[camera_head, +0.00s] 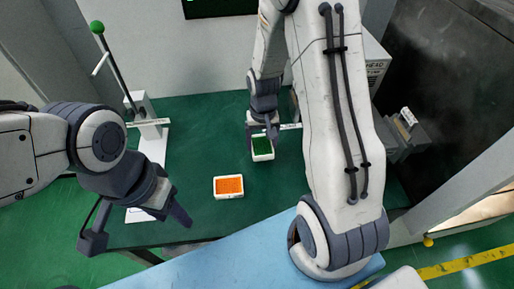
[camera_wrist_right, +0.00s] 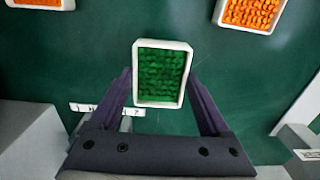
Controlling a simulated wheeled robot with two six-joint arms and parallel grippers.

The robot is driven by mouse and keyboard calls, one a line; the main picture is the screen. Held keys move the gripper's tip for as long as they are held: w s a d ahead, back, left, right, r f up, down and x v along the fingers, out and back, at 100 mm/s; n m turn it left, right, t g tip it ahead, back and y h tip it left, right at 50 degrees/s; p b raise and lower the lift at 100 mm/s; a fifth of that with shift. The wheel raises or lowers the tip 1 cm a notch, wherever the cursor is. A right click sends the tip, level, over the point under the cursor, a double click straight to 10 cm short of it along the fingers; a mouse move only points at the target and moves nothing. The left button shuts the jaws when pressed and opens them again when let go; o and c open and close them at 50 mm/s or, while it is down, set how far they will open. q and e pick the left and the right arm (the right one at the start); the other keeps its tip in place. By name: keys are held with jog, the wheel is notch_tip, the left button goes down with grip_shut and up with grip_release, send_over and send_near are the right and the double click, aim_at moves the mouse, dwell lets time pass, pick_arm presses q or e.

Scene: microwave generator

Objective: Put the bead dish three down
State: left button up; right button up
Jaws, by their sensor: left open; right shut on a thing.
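A white dish of green beads (camera_head: 262,149) is between the fingers of my right gripper (camera_head: 262,138) over the green table. The right wrist view also shows this green bead dish (camera_wrist_right: 160,74), level between the two fingers, with the gripper shut on it. I cannot tell whether its base touches the table. A white dish of orange beads (camera_head: 228,187) sits on the table nearer the front. The right wrist view shows orange bead dishes at the top right (camera_wrist_right: 250,11) and top left (camera_wrist_right: 38,2), both cut off.
The green table (camera_head: 200,130) has free room around the dishes. A stand with a green ball (camera_head: 97,27) on its rod is at the left. A grey device (camera_head: 405,130) is at the right. My right arm hides part of the table. A printed label strip (camera_wrist_right: 107,109) lies beside the green dish.

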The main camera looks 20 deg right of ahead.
aim_at(258, 152)
jog(key=shift+w+a+f, duration=0.35)
jog(key=shift+a+f, duration=0.1)
jog(key=shift+a, duration=0.05)
jog(key=shift+f+p, duration=0.4)
jog(key=shift+f, duration=1.55)
jog(key=shift+f, duration=0.15)
jog(key=o, duration=1.2)
